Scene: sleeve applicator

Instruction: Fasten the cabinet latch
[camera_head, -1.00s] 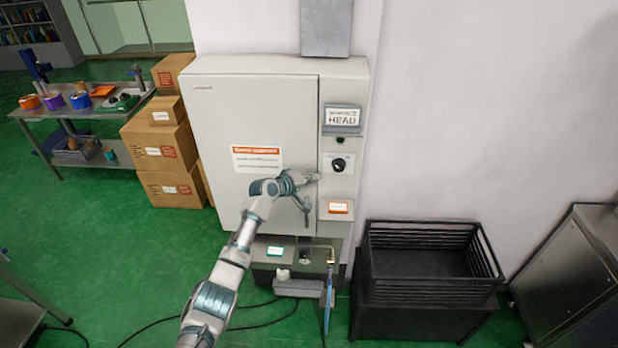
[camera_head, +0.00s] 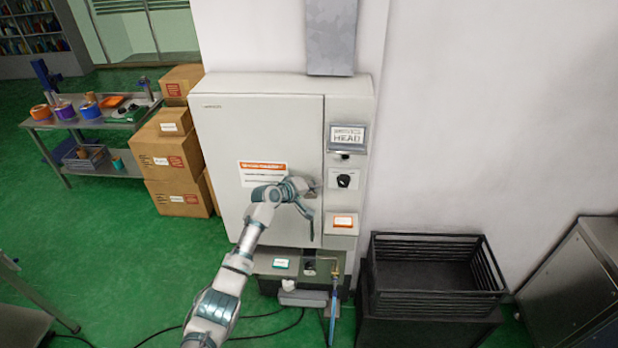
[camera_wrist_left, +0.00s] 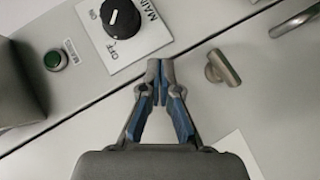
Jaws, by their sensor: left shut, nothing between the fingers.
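The grey cabinet (camera_head: 225,130) has a large door that looks shut against its narrow right panel. The latch (camera_wrist_left: 222,68) is a small metal turn-piece on the door side of the seam in the left wrist view. Its bar slants, and none of it visibly crosses the seam. My left gripper (camera_wrist_left: 160,70) is shut and empty over the seam, beside the latch and apart from it in the picture. In the head view my left gripper (camera_head: 312,184) is in front of the door's right edge, and I cannot make out the latch there. My right gripper is not in view.
The black MAIN switch (camera_wrist_left: 122,18) and a green button (camera_wrist_left: 54,60) are on the panel close by. A metal door handle (camera_wrist_left: 297,19) lies beyond the latch. A black crate (camera_head: 440,238) stands right of the cabinet; boxes (camera_head: 168,160) stand left.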

